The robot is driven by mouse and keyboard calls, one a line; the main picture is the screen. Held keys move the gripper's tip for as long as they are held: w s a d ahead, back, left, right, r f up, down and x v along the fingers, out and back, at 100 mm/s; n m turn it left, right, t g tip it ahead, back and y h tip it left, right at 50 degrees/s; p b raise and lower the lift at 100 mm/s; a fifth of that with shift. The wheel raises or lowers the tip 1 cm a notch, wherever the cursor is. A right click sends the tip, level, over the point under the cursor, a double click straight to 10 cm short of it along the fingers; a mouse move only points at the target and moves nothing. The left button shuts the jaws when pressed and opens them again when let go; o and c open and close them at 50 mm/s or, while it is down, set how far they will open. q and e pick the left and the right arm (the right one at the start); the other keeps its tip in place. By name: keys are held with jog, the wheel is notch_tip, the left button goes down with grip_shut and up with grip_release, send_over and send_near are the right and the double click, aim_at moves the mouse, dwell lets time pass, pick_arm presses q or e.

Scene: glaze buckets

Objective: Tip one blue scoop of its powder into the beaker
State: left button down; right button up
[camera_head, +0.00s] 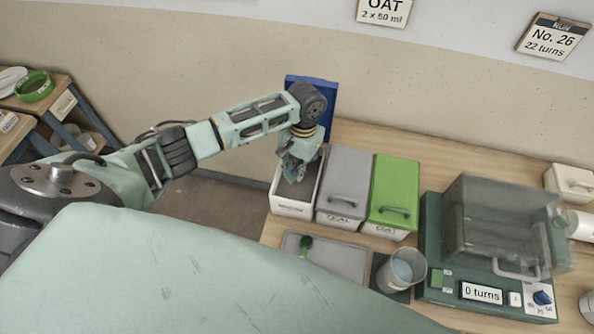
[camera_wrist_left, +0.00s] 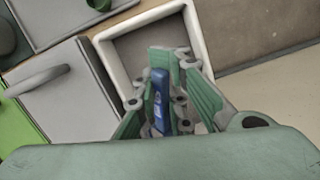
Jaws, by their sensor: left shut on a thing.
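My left gripper (camera_head: 292,172) reaches down into the open white bin (camera_head: 291,207) at the left end of the row. In the left wrist view the gripper (camera_wrist_left: 172,78) is shut on the upright blue handle of a scoop (camera_wrist_left: 160,98). The scoop's bowl is hidden, so I cannot tell whether it holds powder. Grey contents or floor show inside the bin (camera_wrist_left: 204,50). The clear beaker (camera_head: 403,268) stands on a dark pad at the front, right of the tray, and looks empty. My right gripper is not in view.
The bin's blue lid (camera_head: 322,88) stands raised behind it. A closed grey bin (camera_head: 345,175) and a closed green bin (camera_head: 394,185) adjoin it. A grey tray (camera_head: 343,262) with a green scoop (camera_head: 305,244) lies in front. A machine reading "0 turns" (camera_head: 481,293) stands right of the beaker.

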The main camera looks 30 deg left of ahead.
pick_arm(q)
jog(key=shift+s+r, duration=0.1)
jog(key=shift+r, duration=0.85)
jog(key=s+d+r+t, duration=0.1)
jog(key=s+r+t, duration=0.1)
jog(key=s+r, duration=0.2)
jog(key=shift+s, duration=0.5)
jog(key=shift+d, duration=0.1)
